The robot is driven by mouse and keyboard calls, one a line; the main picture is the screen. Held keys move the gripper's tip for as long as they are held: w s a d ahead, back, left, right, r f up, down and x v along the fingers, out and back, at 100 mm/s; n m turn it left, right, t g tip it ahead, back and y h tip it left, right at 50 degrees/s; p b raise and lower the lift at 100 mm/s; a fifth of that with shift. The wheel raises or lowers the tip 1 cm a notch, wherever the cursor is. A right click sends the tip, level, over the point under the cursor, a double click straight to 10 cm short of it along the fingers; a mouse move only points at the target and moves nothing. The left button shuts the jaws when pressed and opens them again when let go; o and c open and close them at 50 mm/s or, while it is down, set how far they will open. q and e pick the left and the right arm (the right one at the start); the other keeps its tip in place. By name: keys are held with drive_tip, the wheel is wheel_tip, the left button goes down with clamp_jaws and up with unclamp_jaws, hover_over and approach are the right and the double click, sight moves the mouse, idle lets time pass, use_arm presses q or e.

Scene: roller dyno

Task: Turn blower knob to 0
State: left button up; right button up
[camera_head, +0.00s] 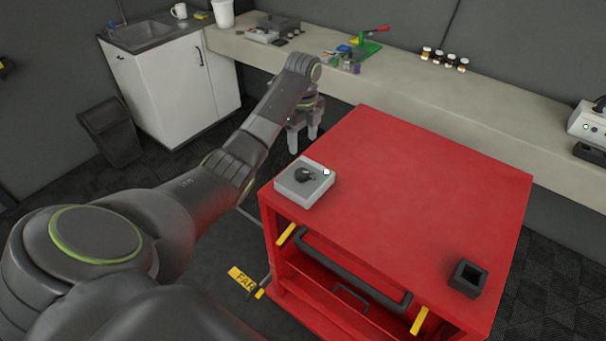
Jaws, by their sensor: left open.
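A grey control box (291,193) sits on the left front corner of the red cart's top. A black knob (305,175) is on its upper face, with a small white spot (326,172) beside it. The knob's markings are too small to read. My left gripper (303,143) is open and empty, its fingers pointing down. It appears behind the control box in the picture, near the cart's left back edge, apart from the knob. My right gripper does not show.
The red cart (420,190) has a mostly bare top, with a black square holder (468,278) at its right front. A long bench (480,115) behind carries small bottles (444,58) and a green tool (366,50). A bin (110,131) stands left.

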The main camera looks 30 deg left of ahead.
sight(303, 172)
use_arm(q)
wheel_tip(303, 172, down, 12)
drive_tip(key=shift+f+p, duration=0.1)
drive_tip(key=shift+p, duration=1.05)
drive_tip(key=c, duration=1)
